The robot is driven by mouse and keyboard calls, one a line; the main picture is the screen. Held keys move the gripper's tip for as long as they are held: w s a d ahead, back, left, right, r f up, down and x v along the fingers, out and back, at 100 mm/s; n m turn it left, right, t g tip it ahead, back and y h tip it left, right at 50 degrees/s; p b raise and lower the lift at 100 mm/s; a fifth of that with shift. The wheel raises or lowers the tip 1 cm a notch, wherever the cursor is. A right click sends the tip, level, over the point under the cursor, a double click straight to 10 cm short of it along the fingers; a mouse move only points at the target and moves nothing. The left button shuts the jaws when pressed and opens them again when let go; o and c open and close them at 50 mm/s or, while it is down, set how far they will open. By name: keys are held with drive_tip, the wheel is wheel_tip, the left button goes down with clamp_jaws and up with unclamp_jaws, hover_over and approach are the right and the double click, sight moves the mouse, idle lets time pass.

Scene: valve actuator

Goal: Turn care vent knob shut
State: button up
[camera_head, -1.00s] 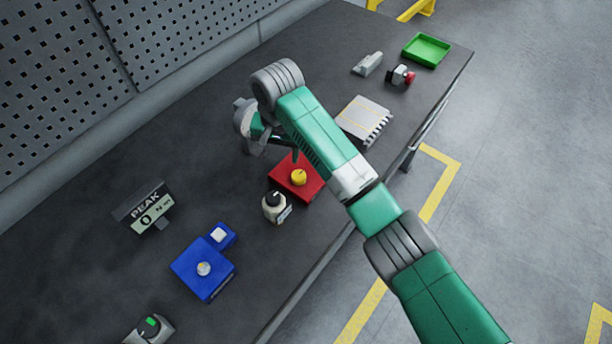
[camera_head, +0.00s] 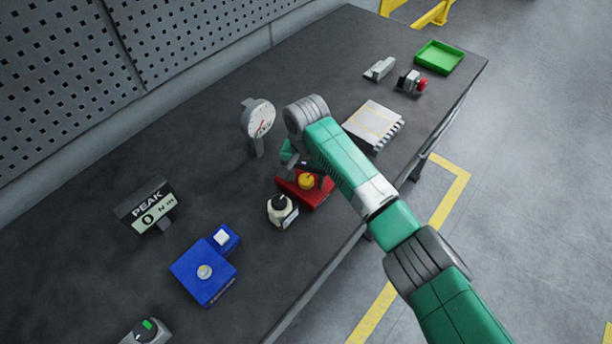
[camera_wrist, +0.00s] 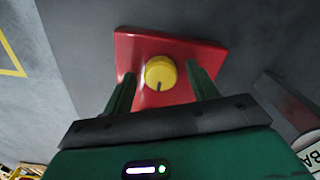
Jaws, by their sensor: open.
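A round yellow knob (camera_head: 306,181) stands on a red base (camera_head: 319,197) on the bench. In the wrist view the knob (camera_wrist: 160,73) has a short dark mark on its near side, and the red plate (camera_wrist: 146,44) lies around it. My gripper (camera_wrist: 161,70) is open, with one green finger on each side of the knob and a visible gap to each. In the head view my gripper (camera_head: 304,174) is over the red base, partly hidden by my arm. No label naming the care vent knob is readable.
A cream unit with a black knob (camera_head: 281,205) stands close to the red base. A blue box (camera_head: 203,272), PEAK display (camera_head: 149,206), dial gauge (camera_head: 259,119) and grey ribbed block (camera_head: 373,124) are further off. Bare bench lies left of the gauge.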

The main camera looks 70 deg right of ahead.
drive_tip(key=shift+c, duration=0.5)
drive_tip(key=c, duration=0.9)
drive_tip(key=shift+r, duration=0.1)
